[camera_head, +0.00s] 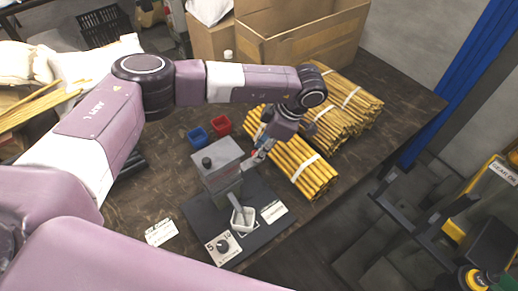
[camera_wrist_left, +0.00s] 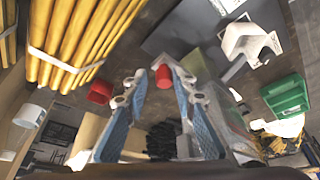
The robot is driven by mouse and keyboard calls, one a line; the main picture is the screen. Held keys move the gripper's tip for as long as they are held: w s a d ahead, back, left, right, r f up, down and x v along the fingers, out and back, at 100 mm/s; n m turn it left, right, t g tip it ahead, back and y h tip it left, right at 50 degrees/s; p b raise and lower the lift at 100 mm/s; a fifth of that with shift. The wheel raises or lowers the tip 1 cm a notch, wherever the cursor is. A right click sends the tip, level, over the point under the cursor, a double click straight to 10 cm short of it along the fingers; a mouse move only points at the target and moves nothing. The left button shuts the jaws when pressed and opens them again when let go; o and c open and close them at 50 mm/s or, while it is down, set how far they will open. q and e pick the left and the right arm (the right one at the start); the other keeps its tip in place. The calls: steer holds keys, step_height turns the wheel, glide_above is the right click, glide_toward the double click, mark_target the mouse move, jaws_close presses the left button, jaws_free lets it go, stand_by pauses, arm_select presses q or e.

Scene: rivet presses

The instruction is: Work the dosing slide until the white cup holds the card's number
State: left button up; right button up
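The grey dosing device (camera_head: 217,160) stands on a dark base plate near the table's front edge. The white cup (camera_head: 243,219) sits at its front under a pale chute; a white, cup-like shape (camera_wrist_left: 248,42) also shows in the left wrist view. My left gripper (camera_head: 262,146) is beside the device's right side. In the wrist view, its blue-padded fingers (camera_wrist_left: 160,84) are apart, with a red knob (camera_wrist_left: 163,76) between the tips; contact cannot be told. A white card (camera_head: 273,211) lies right of the cup, its print unreadable. The cup's contents cannot be made out. My right gripper is out of view.
A plate with a dark knob and numbers (camera_head: 223,247) lies at the base's front. Another label (camera_head: 161,232) lies left. Blue (camera_head: 197,137) and red (camera_head: 221,125) bins stand behind the device. Bundled yellow rods (camera_head: 298,165) lie close right of the gripper; a cardboard box (camera_head: 300,42) stands behind.

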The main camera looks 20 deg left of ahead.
arm_select(q)
steer(key=shift+s, duration=0.1)
steer(key=v, duration=1.2)
